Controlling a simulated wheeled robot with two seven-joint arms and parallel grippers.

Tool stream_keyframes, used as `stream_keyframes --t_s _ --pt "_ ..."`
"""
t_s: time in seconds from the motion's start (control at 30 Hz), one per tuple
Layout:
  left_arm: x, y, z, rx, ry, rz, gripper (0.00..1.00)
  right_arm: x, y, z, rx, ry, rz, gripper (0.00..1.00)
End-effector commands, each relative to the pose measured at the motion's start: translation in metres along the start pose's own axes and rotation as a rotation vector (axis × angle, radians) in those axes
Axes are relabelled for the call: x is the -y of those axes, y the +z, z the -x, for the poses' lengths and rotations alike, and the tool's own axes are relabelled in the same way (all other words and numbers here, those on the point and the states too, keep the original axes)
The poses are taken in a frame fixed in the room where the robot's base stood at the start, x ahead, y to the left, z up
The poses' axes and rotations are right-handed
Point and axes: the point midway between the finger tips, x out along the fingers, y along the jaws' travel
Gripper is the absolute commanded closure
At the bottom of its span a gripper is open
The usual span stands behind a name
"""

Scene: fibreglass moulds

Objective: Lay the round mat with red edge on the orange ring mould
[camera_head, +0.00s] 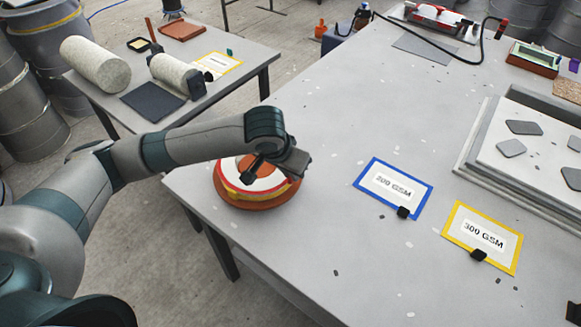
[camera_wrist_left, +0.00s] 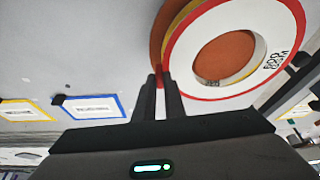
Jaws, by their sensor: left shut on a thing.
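The white round mat with red edge (camera_head: 268,176) is ring-shaped and lies over the orange ring mould (camera_head: 258,203) at the table's near left. My left gripper (camera_head: 250,172) is shut on the mat's rim; the wrist view shows the fingertips (camera_wrist_left: 160,78) pinching the red edge of the mat (camera_wrist_left: 183,62). A yellow-edged layer shows between mat and mould, and the orange of the mould (camera_wrist_left: 225,55) shows through the mat's hole. The mat looks slightly offset from the mould; I cannot tell whether it touches. The arm hides part of the mat. My right gripper is not in view.
A blue-framed card (camera_head: 393,188) and a yellow-framed card (camera_head: 482,237) lie to the right. A pale tray (camera_head: 477,165) with grey pieces stands further right. A side table (camera_head: 235,82) holds rolls. The table between mould and cards is clear.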

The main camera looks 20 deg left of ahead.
Motion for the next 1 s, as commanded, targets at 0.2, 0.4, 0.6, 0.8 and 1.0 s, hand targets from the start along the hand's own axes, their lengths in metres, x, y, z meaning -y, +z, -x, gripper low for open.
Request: stream_keyframes --t_s 0.2,0.4,0.6,0.8,1.0 --pt "0.000 0.007 -0.012 0.006 0.001 0.002 1.00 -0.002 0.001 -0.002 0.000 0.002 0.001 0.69" --pt "0.000 0.008 -0.015 0.005 0.001 0.001 1.00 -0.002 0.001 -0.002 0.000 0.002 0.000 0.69" --pt "-0.001 0.008 -0.016 0.005 0.001 0.001 1.00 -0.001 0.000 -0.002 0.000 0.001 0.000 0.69" --pt "-0.001 0.008 -0.016 0.006 0.001 0.001 1.00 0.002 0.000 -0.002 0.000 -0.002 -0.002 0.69" --pt "-0.001 0.009 -0.016 0.006 0.001 0.001 1.00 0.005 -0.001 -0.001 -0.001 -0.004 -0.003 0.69"
